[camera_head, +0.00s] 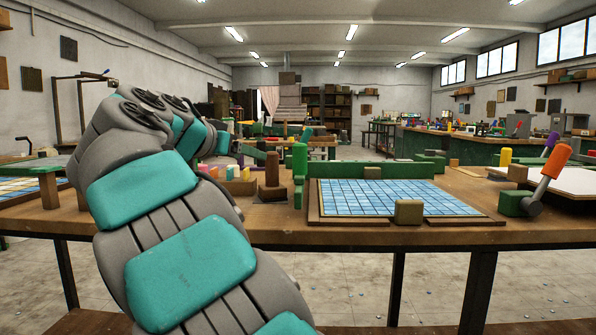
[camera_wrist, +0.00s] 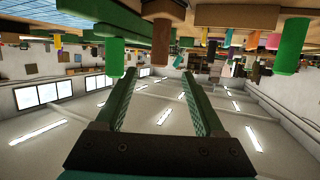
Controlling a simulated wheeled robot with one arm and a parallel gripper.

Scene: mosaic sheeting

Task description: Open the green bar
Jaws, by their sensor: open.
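A long low green bar (camera_head: 405,169) lies along the back edge of a blue mosaic sheet (camera_head: 385,200) on the workbench. A green upright post (camera_head: 299,162) stands at the sheet's left. The wrist view is upside down; a green beam (camera_wrist: 112,18) and a green post (camera_wrist: 115,56) show at its upper left. I cannot tell for sure which parts belong to the bar. My gripper (camera_wrist: 158,74) is open, with nothing between its fingers. In the head view my arm reaches in from the lower left, and its fingers are not clearly seen.
A brown peg (camera_head: 272,172) stands left of the green post. A wooden block (camera_head: 408,212) sits at the sheet's front edge. An orange-handled lever (camera_head: 552,165) on a green block is at the right. Several colored pieces stand behind my arm.

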